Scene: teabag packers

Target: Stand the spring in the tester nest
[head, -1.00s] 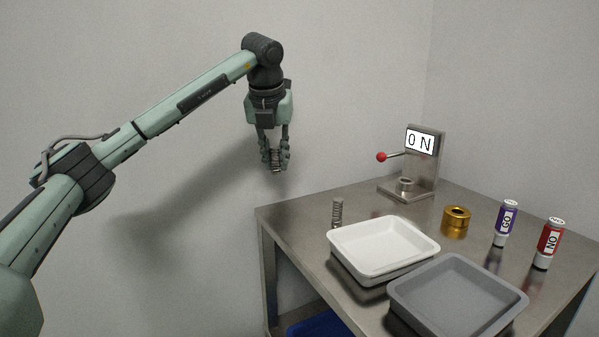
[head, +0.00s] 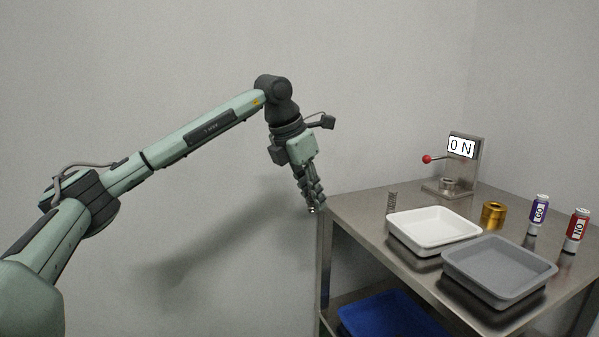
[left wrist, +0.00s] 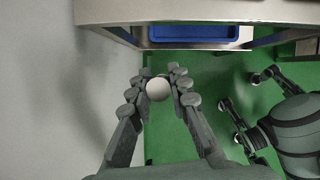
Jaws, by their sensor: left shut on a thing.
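My left gripper (head: 314,208) is shut on a spring, just off the left edge of the table. The fingers hide most of the spring in the head view. In the left wrist view a round pale end of the held spring (left wrist: 158,89) shows between the fingertips. Another spring (head: 391,203) stands upright on the table behind the white tray. My right gripper is not in view.
A white tray (head: 400,241) and a grey tray (head: 463,277) sit along the table's front. A brass ring (head: 493,215), a purple-labelled cylinder (head: 538,214) and a red-labelled cylinder (head: 576,231) stand to the right. A blue bin (head: 385,312) lies on the lower shelf.

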